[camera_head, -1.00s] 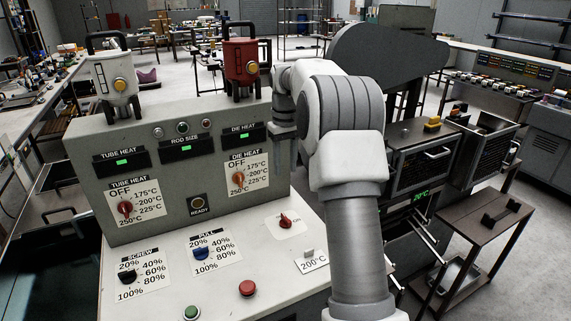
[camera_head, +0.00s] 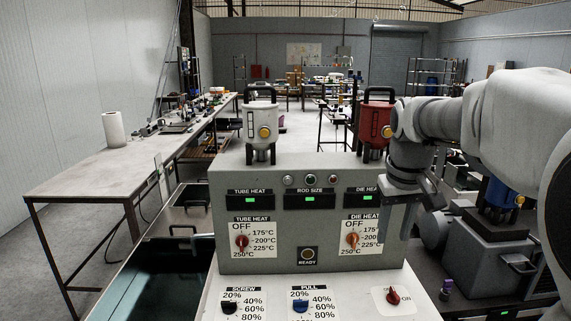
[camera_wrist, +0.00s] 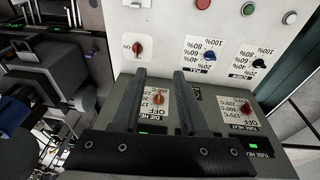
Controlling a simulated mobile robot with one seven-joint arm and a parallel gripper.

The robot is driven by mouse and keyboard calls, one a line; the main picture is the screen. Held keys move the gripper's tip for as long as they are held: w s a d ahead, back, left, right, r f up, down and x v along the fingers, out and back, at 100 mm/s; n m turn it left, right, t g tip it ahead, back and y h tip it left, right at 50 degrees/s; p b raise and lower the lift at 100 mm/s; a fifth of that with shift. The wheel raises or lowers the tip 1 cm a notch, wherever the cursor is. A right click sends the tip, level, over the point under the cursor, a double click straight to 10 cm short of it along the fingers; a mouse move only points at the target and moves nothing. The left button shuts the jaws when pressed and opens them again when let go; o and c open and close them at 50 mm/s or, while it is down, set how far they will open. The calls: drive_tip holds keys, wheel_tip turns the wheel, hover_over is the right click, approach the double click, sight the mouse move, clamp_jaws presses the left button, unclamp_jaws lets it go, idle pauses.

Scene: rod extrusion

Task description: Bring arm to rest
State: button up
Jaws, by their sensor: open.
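My gripper (camera_head: 396,236) hangs from my bent arm, fingers down, at the right end of the grey control panel (camera_head: 285,242). It overlaps the panel's right edge in the head view; whether it touches cannot be told. In the wrist view, my gripper (camera_wrist: 160,75) has its two dark fingers apart with nothing between them. The orange die heat knob (camera_wrist: 158,99) shows beyond the gap. My arm fills the right side of the head view and hides part of the machine there.
A white hopper (camera_head: 261,118) and a red hopper (camera_head: 375,121) stand on the panel top. The white console (camera_head: 345,300) with a red knob (camera_head: 393,295) lies in front. A grey machine with a blue part (camera_head: 503,197) is at right. A long table (camera_head: 85,180) is at left.

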drive_tip(key=s+a+f+t, duration=0.1)
drive_tip(key=s+a+f, duration=0.1)
drive_tip(key=s, duration=0.8)
drive_tip(key=s+a+f+t, duration=0.2)
drive_tip(key=s+a, duration=0.2)
drive_tip(key=s, duration=0.7)
drive_tip(key=shift+a+m+y, duration=0.25)
drive_tip(key=shift+m+y, duration=0.05)
drive_tip(key=shift+m, duration=0.1)
